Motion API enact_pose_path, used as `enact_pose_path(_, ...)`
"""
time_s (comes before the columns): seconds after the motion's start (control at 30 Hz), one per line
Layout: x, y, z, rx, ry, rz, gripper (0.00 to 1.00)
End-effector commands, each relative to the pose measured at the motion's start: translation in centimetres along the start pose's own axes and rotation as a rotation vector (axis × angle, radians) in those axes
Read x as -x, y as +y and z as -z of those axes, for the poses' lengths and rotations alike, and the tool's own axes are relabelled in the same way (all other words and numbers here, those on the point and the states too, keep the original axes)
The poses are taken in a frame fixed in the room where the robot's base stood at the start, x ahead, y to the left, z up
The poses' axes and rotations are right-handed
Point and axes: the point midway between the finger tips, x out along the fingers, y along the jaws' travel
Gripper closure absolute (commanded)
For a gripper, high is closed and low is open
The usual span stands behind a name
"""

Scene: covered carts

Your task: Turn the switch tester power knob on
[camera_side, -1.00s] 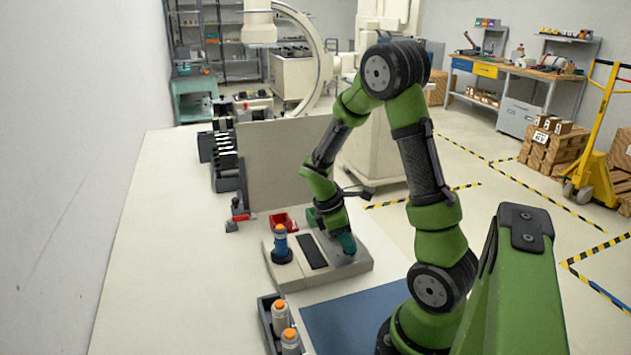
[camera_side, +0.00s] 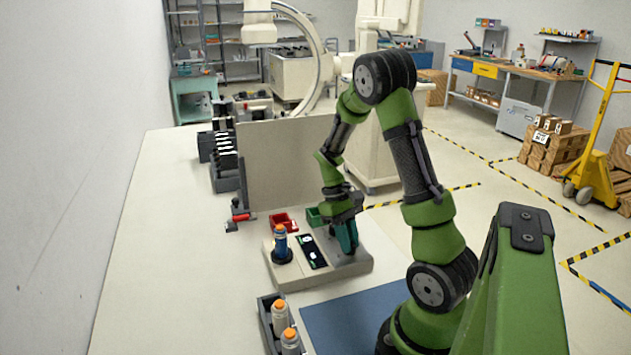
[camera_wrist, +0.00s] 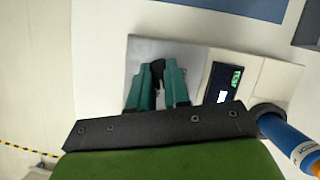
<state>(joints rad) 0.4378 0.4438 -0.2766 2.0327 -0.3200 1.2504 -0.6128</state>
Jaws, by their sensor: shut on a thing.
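The switch tester (camera_side: 300,278) is a low pale box on the bench. Its dark display panel (camera_side: 312,251) is lit with green and white marks, and green lettering shows on it in the wrist view (camera_wrist: 222,82). A blue cylinder with an orange top (camera_side: 280,242) stands upright in a dark round socket at the tester's left end. My gripper (camera_side: 347,243) is over the tester's right end, its teal fingers pointing down. In the wrist view the fingers (camera_wrist: 157,85) are shut on the black power knob (camera_wrist: 158,67), which is mostly hidden between them.
A red bin (camera_side: 281,221) and a green bin (camera_side: 315,217) stand behind the tester. A dark tray (camera_side: 266,318) holds orange-topped cylinders in front. A blue mat (camera_side: 350,315) lies front right. A pale upright panel (camera_side: 285,165) stands behind. The bench is clear at left.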

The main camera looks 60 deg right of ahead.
Motion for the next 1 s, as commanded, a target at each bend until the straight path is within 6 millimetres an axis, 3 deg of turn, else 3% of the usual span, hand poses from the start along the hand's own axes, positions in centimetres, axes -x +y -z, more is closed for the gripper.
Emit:
enact_pose_path(0.4, -0.25, 0.16, 0.07, -0.242, -0.001, 0.1, 1.0)
enact_pose_path(1.0, -0.28, 0.14, 0.05, -0.312, -0.001, 0.13, 1.0)
